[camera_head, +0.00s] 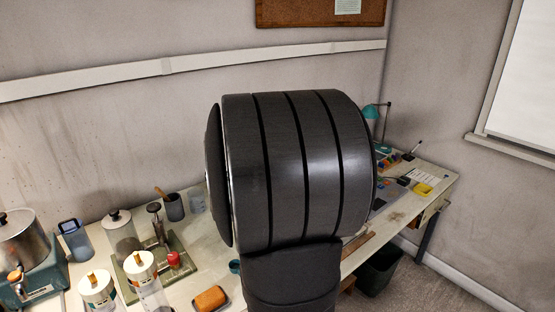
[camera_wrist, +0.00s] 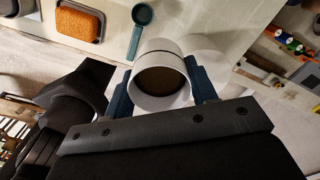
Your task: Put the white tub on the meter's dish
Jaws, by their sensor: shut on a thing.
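In the wrist view my gripper (camera_wrist: 161,82) is shut on a white tub (camera_wrist: 160,50), with one dark blue finger on each side of it. The tub's round open end faces the camera, and its inside looks dark brown. A pale round shape (camera_wrist: 210,66) shows just right of and behind the tub, partly hidden by it and by the right finger; I cannot tell whether it is the meter's dish. In the head view my own arm covers the middle, hiding the gripper and tub. I cannot make out the meter there.
An orange sponge in a tray (camera_head: 210,299) lies on the bench, with a teal scoop (camera_wrist: 142,18) near the tub. Canisters (camera_head: 145,280), a pot (camera_head: 22,240) and a press (camera_head: 157,226) crowd the left. A yellow dish (camera_head: 423,189) and small items stand far right.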

